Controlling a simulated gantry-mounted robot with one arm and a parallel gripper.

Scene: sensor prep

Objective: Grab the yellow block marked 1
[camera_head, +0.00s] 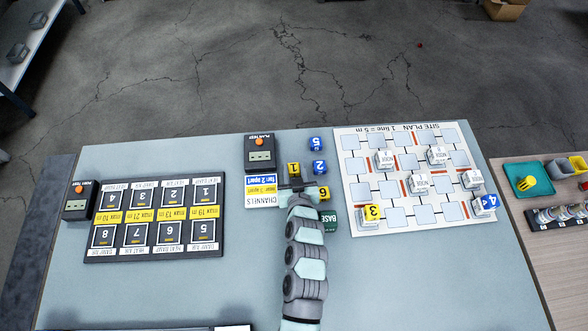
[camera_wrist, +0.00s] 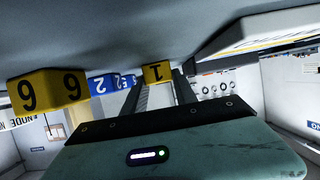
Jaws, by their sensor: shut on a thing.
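The yellow block marked 1 (camera_head: 293,168) is at the fingertips of my gripper (camera_head: 295,181), near the middle of the table. In the wrist view the same block (camera_wrist: 158,72) sits between the two fingers of my gripper (camera_wrist: 159,79), its numbered face toward the camera. The fingers are shut on it. I cannot tell whether its underside touches the table.
A yellow block marked 6 (camera_head: 324,192) and blue blocks marked 2 (camera_head: 319,167) and 5 (camera_head: 316,144) stand close on the right. A channels label (camera_head: 261,191) lies left. The site plan board (camera_head: 398,226) is farther right; a numbered panel (camera_head: 154,256) is left.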

